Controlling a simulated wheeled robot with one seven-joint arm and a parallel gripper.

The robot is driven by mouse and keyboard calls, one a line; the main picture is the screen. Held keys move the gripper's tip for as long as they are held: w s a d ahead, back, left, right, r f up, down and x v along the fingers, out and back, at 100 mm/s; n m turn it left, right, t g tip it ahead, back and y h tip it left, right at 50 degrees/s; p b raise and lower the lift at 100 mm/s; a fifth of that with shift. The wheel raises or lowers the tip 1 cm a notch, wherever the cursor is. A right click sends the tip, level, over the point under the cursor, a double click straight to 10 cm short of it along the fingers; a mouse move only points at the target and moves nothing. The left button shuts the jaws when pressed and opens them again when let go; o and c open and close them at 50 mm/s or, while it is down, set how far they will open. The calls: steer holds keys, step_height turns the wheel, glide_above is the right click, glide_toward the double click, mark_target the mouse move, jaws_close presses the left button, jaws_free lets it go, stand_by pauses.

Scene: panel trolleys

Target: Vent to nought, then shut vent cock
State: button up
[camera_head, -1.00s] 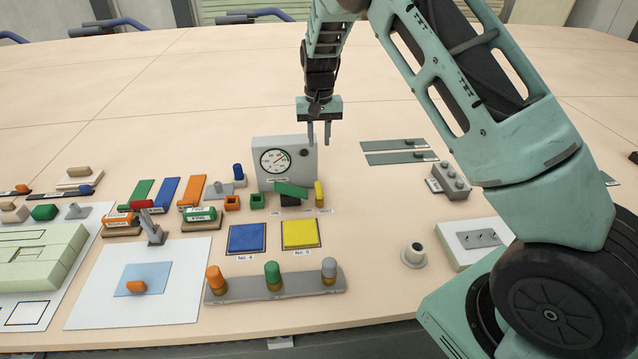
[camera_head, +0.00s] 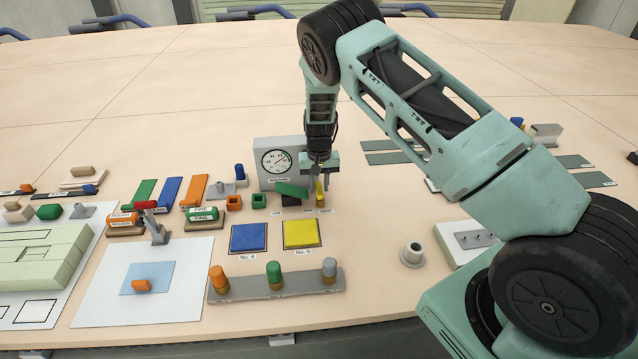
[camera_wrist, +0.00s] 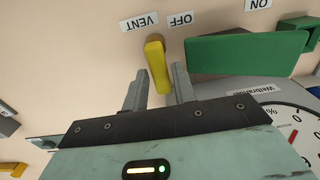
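The yellow vent cock lever (camera_head: 320,195) stands at the right front of the grey gauge box (camera_head: 262,182). In the wrist view the yellow lever (camera_wrist: 156,62) lies between the VENT and OFF labels, nearer VENT at its top end. My gripper (camera_head: 318,183) is lowered at it; in the wrist view my gripper (camera_wrist: 159,82) is open, one finger on each side of the lever's lower part, with gaps visible. The round dial (camera_head: 277,161) faces my body camera; its reading is too small to tell. Only part of the dial (camera_wrist: 282,130) shows in the wrist view.
A green lever (camera_head: 291,189) sits just left of the yellow one; it looms close in the wrist view (camera_wrist: 245,55). Blue (camera_head: 248,238) and yellow (camera_head: 301,233) squares lie in front, then a grey rack (camera_head: 280,285) with pegs. The bench behind the gauge is clear.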

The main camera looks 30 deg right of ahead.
steer(key=shift+c, duration=0.4)
jaws_close()
steer(key=shift+m, duration=0.3)
steer(key=m, duration=0.1)
steer(key=m+b, duration=0.1)
steer(key=m, duration=0.1)
steer(key=shift+s+d, duration=0.2)
steer(key=shift+d, duration=0.2)
steer(key=m, duration=0.4)
steer(key=shift+s+d, duration=0.2)
steer(key=shift+s, duration=0.1)
steer(key=m, duration=0.2)
steer(key=s+m, duration=0.1)
steer(key=m, duration=0.2)
steer(key=shift+s+d+m, duration=0.1)
steer(key=shift+d+m, duration=0.1)
steer(key=shift+m, duration=0.1)
steer(key=shift+s+a+m+p, duration=0.1)
steer(key=shift+s+m+p, duration=0.15)
steer(key=shift+m, duration=0.9)
steer(key=shift+s+m+p, duration=0.15)
steer(key=shift+s+m, duration=0.05)
steer(key=shift+m, duration=0.95)
